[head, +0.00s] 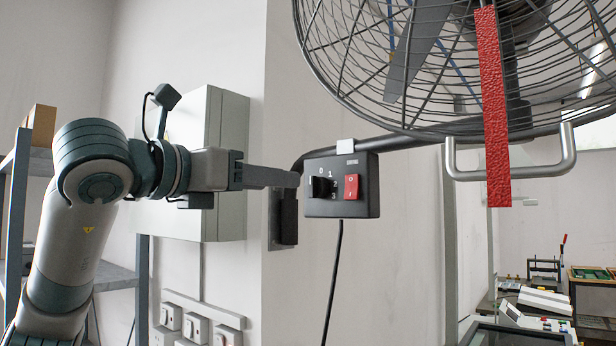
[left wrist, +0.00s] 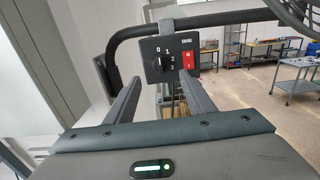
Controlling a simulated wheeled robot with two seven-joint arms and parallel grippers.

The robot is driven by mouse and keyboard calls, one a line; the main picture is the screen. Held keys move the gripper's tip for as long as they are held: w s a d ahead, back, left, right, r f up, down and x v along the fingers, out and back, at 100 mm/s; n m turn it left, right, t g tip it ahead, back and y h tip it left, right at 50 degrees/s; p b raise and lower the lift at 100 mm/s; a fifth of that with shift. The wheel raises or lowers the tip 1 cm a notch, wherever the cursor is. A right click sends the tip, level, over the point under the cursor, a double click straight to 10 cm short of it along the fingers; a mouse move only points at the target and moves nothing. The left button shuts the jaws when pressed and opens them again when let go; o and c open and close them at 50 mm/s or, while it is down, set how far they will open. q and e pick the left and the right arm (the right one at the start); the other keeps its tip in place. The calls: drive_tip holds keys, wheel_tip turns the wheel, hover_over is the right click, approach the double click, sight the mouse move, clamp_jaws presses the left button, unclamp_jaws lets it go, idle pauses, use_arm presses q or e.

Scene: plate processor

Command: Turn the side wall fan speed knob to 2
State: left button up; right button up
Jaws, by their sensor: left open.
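A black control box (head: 341,208) hangs on the fan's bracket beside the wall corner. It carries a dark speed knob (head: 321,187), white numerals and a red rocker switch (head: 352,186). My left gripper (head: 296,180) reaches in from the left, its fingers ending just left of the box. In the left wrist view the open left gripper (left wrist: 160,82) has its fingers apart, with the knob (left wrist: 157,65) seen between and beyond their tips. The fingers appear clear of the knob. I cannot tell which number the knob points to. My right gripper is not in view.
The caged fan (head: 450,60) with a red ribbon (head: 495,110) is above and right of the box. Its dark support arm (head: 400,143) runs above the box, and a cable (head: 332,280) hangs below. A grey wall cabinet (head: 215,215) stands behind my left arm.

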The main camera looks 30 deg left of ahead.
sight(311, 185)
use_arm(q)
drive_tip(key=w+p, duration=0.1)
drive_tip(key=w, duration=0.2)
drive_tip(key=w+p, duration=0.1)
drive_tip(key=w, duration=0.2)
drive_tip(key=w+p, duration=0.1)
drive_tip(key=w, duration=0.1)
drive_tip(key=shift+w+d+r+p, duration=0.15)
drive_tip(key=shift+w+d+p, duration=0.15)
drive_tip(key=shift+w+d, duration=0.1)
drive_tip(key=shift+w+p, duration=0.3)
drive_tip(key=shift+w, duration=0.55)
drive_tip(key=shift+c, duration=0.7)
drive_tip(key=c, duration=0.9)
